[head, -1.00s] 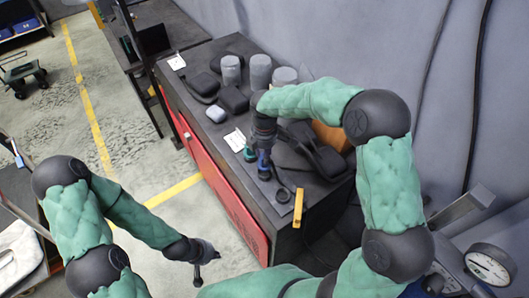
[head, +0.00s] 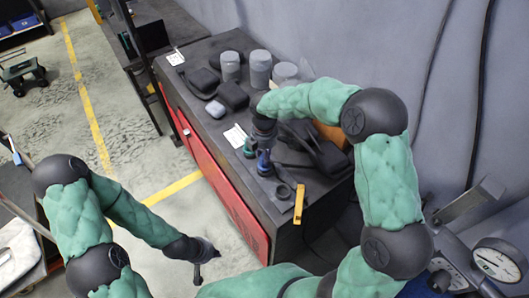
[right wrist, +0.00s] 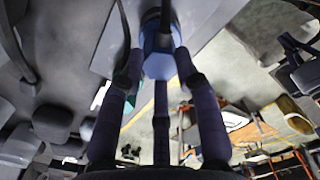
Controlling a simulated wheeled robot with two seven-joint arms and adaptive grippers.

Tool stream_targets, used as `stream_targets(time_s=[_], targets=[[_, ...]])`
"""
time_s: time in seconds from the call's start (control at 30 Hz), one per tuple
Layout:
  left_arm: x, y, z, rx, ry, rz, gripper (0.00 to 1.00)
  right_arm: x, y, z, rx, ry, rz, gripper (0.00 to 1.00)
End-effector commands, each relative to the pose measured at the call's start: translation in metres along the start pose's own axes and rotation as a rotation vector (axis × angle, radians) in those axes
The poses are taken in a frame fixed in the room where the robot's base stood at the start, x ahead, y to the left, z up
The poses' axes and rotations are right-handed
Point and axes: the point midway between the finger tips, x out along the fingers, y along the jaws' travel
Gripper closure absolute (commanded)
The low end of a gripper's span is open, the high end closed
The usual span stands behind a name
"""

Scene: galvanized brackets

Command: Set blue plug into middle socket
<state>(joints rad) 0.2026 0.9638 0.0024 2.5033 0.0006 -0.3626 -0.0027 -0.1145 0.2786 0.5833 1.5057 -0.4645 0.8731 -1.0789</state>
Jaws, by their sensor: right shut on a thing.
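My right gripper (head: 264,146) is over the dark workbench and shut on the blue plug (head: 264,165). In the right wrist view its fingers (right wrist: 160,75) close around the blue plug (right wrist: 158,62), whose far end is hidden. A teal-green piece (head: 249,148) is just left of the plug in the head view. A dark round ring (head: 283,193) lies near the bench's front corner; I cannot tell whether it is a socket. The middle socket is not clearly visible. My left gripper (head: 205,254) hangs empty over the floor, away from the bench; its finger opening is too small to judge.
Grey canisters (head: 260,70) and dark cases (head: 232,95) stand at the back of the bench. Dark blocky items and an orange box (head: 331,134) are right of my right gripper. A yellow piece (head: 299,204) is at the front edge. A pressure gauge (head: 497,260) is lower right.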

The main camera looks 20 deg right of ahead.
Motion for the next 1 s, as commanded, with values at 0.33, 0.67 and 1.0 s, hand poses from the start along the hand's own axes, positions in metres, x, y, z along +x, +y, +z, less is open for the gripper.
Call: stream_targets(time_s=[0.33,0.67,1.0], targets=[[0.006,-0.002,0.000,0.000,0.000,0.000,1.00,0.010,0.000,0.000,0.000,0.000,0.001,0.61],[0.006,-0.002,0.000,0.000,0.000,0.000,1.00,0.009,0.000,0.000,0.000,0.000,0.000,0.39],[0.006,-0.002,0.000,0.000,0.000,0.000,1.00,-0.019,0.001,0.000,0.001,0.001,0.004,0.39]])
